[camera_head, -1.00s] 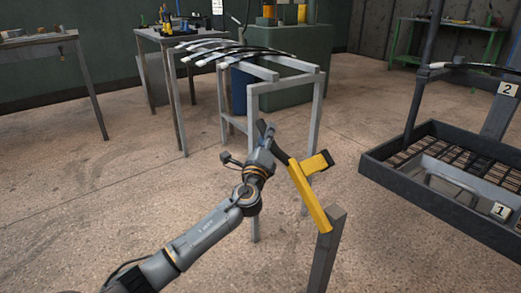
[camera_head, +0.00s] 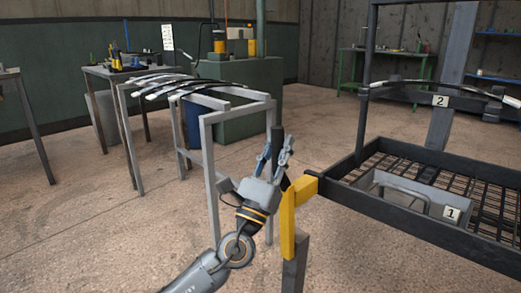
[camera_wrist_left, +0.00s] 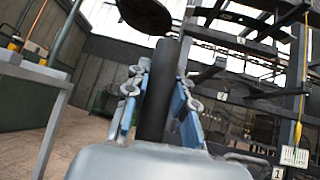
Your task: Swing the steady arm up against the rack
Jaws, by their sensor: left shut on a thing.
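The yellow steady arm (camera_head: 288,217) stands on a grey post (camera_head: 294,268). Its short side piece (camera_head: 304,187) points right, at the near left corner of the dark rack (camera_head: 362,157); I cannot tell whether they touch. My left gripper (camera_head: 275,148) is shut on a dark upright handle (camera_head: 277,142) at the arm's far end. The wrist view shows this handle (camera_wrist_left: 157,90) between the blue finger pads (camera_wrist_left: 158,105). The joint between handle and yellow bar is partly hidden by my gripper. My right gripper is not in view.
A grey metal tray (camera_head: 402,192) lies in the rack, near a "1" label (camera_head: 452,213). A light grey stand (camera_head: 235,110) with several dark curved springs is behind my left gripper. Open floor (camera_head: 110,220) lies to the left.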

